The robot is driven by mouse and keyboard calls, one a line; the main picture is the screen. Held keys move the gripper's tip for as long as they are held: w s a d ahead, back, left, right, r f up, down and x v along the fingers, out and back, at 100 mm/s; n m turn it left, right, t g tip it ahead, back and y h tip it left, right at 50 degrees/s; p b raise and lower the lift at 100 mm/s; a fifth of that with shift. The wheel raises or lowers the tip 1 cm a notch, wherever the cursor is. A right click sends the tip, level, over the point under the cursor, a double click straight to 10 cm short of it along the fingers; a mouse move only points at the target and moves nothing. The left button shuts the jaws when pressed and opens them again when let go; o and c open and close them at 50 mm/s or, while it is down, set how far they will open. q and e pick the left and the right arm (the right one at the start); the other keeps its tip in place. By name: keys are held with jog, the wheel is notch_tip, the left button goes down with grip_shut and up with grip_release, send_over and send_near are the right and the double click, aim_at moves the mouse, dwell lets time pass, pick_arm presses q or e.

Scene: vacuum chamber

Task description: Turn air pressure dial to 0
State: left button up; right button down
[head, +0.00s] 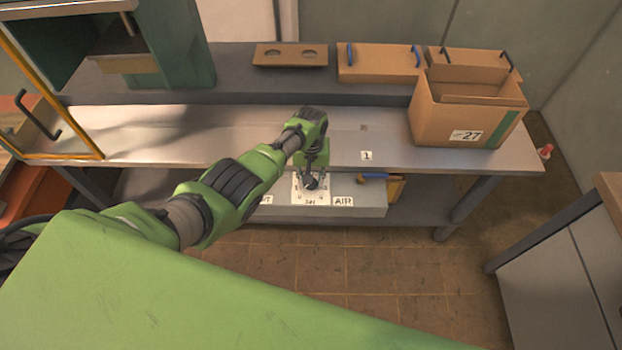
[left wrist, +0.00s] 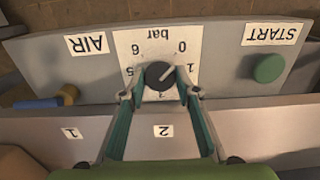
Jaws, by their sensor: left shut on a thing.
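The air pressure dial is a dark round knob (left wrist: 160,78) on a white scale plate (left wrist: 128,48) marked "bar". In the left wrist view the scale is upside down, with 0 at upper right and 6 at upper left. The knob's pale pointer line slants up and right, between 0 and 1, nearer 1. My left gripper (left wrist: 160,93) is shut on the knob, a fingertip at each side. In the head view my left gripper (head: 312,181) reaches down over the dial's plate (head: 310,198) and largely hides the knob. My right gripper is not in view.
The panel carries an AIR label (left wrist: 87,43), a START label (left wrist: 271,34), a green button (left wrist: 268,68) and a blue-handled valve (left wrist: 40,103). The bench (head: 400,150) overhangs the panel. A cardboard box (head: 465,115) stands at its right end.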

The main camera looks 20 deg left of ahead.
pick_arm(q)
jog(key=shift+w, duration=0.1)
jog(key=o, duration=1)
jog(key=shift+r, duration=0.1)
jog(key=shift+o, duration=0.6)
notch_tip(320, 180, up, 12)
